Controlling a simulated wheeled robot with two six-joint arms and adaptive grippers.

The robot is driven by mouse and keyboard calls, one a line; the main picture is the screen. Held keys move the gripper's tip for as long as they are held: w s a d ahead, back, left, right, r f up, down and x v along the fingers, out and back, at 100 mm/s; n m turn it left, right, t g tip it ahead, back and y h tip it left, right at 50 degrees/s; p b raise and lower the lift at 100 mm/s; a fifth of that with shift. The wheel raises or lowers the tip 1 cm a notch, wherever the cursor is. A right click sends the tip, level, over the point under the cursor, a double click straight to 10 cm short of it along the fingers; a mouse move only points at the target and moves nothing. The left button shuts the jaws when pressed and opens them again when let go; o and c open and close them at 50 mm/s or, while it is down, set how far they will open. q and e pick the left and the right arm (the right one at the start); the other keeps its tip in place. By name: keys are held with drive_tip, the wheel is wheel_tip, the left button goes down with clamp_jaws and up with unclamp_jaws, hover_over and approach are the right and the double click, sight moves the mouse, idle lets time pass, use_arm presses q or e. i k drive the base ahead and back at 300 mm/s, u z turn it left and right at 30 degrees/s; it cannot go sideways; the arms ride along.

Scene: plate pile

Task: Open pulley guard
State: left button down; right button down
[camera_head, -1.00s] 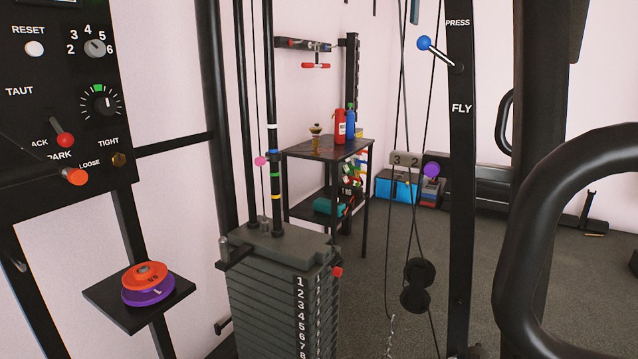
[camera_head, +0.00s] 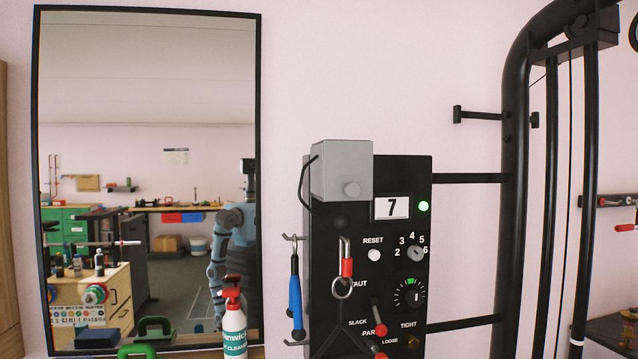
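A grey box-shaped cover (camera_head: 341,170) with a round knob on its front sits at the top left of the black control panel (camera_head: 320,270). It looks like the pulley guard and appears closed, though I cannot be sure of either. A black cable or handle loops down its left side. Neither of my grippers shows directly in the head view.
A mirror (camera_head: 150,65) and a spray bottle (camera_head: 234,332) are left.

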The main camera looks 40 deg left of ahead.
sight(348, 165)
drive_tip(key=z, duration=2.45)
drive_tip(key=k, duration=0.6)
drive_tip(key=u, duration=1.6)
